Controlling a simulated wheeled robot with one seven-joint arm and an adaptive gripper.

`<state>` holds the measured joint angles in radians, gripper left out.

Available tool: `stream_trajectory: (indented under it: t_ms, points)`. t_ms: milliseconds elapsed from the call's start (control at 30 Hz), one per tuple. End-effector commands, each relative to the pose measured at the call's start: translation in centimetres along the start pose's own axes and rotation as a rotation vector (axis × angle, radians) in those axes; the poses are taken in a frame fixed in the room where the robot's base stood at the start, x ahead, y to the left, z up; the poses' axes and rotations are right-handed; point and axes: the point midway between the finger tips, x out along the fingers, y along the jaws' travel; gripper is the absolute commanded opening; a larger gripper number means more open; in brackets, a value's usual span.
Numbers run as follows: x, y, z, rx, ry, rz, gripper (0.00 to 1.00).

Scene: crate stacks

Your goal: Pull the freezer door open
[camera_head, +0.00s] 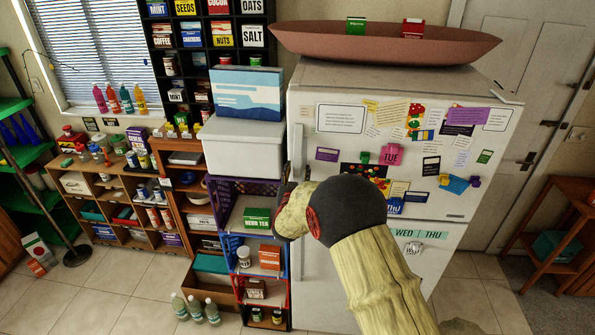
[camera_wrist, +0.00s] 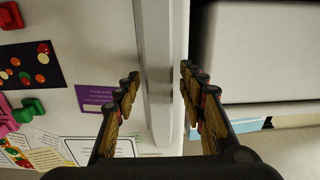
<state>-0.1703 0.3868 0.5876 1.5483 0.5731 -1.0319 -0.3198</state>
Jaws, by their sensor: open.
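The white fridge-freezer (camera_head: 330,85) stands at centre right, its doors covered with papers and magnets. A door seam runs across it low down, and I cannot tell which door is the freezer. In the wrist view my gripper (camera_wrist: 158,78) is open, with one finger on each side of a pale upright bar, the door handle (camera_wrist: 153,60). The handle lies between the fingers; I cannot tell if they touch it. The door face (camera_wrist: 70,20) lies to its left and looks closed.
A white bin (camera_head: 240,155) with a blue-and-white box (camera_head: 245,95) stands on stacked crates (camera_head: 228,215) close to the fridge's left side. A brown boat-shaped tray (camera_head: 385,45) rests on top. Bottles (camera_head: 195,310) stand on the floor at left. A wooden side table (camera_head: 560,190) stands at right.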

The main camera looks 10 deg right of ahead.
Motion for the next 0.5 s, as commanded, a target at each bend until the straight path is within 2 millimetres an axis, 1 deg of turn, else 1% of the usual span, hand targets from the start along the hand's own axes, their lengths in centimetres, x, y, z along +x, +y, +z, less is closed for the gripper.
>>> stream_trajectory:
  t_ms: [133,500]
  points:
    - [-0.02,0.01,0.03,0.000,0.000,0.000,0.40]
    - [-0.04,0.02,0.03,0.000,0.000,0.000,0.19]
